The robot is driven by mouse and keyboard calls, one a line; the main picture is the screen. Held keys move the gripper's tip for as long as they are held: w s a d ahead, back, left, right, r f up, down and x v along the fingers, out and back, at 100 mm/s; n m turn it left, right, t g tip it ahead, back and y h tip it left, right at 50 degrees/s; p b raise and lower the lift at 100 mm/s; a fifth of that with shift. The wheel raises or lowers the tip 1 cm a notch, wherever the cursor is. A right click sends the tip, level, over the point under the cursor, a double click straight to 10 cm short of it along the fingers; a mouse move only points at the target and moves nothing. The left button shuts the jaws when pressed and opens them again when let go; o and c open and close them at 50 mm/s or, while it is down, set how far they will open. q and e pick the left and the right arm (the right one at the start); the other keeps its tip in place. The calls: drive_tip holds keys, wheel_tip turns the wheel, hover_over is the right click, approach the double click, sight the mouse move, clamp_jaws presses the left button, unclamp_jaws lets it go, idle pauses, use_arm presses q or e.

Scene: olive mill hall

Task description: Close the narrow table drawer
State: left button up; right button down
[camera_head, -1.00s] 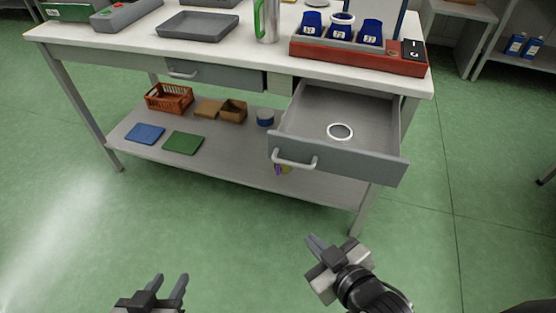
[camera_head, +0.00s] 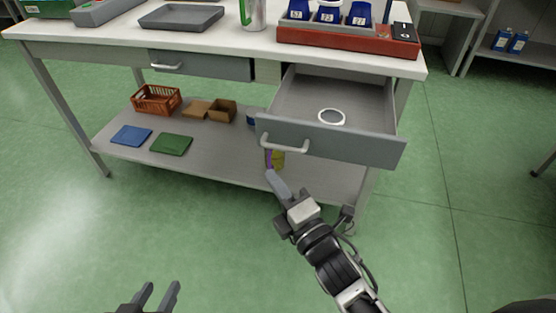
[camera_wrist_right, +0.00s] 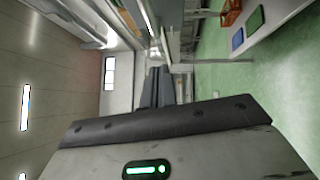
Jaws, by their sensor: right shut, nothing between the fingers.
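The open table drawer (camera_head: 345,142) is pulled well out at the right side of the table; it has a grey front and a pale bar handle (camera_head: 285,145). A white ring (camera_head: 331,117) lies in it. My right gripper (camera_head: 277,184) is shut and empty, just below the handle in the head view and apart from it. Its closed fingers (camera_wrist_right: 158,87) also show in the right wrist view. My left gripper (camera_head: 157,296) is open and empty at the bottom edge, over the floor, far from the drawer.
A second drawer (camera_head: 205,66) to the left is closed. The white tabletop (camera_head: 120,30) holds a grey tray (camera_head: 181,17) and a red rack (camera_head: 345,43) with blue containers. The lower shelf (camera_head: 225,155) carries an orange basket (camera_head: 156,99), boxes and mats. The green floor in front is clear.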

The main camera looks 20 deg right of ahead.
drive_tip(key=shift+w+d+r, duration=0.15)
drive_tip(key=shift+w+d, duration=0.15)
drive_tip(key=shift+w, duration=0.45)
drive_tip(key=shift+w+d+r, duration=0.1)
drive_tip(key=shift+w+d, duration=0.15)
drive_tip(key=shift+w, duration=0.55)
drive_tip(key=shift+w+d+r, duration=0.15)
drive_tip(key=shift+w+d, duration=0.15)
drive_tip(key=shift+w, duration=0.45)
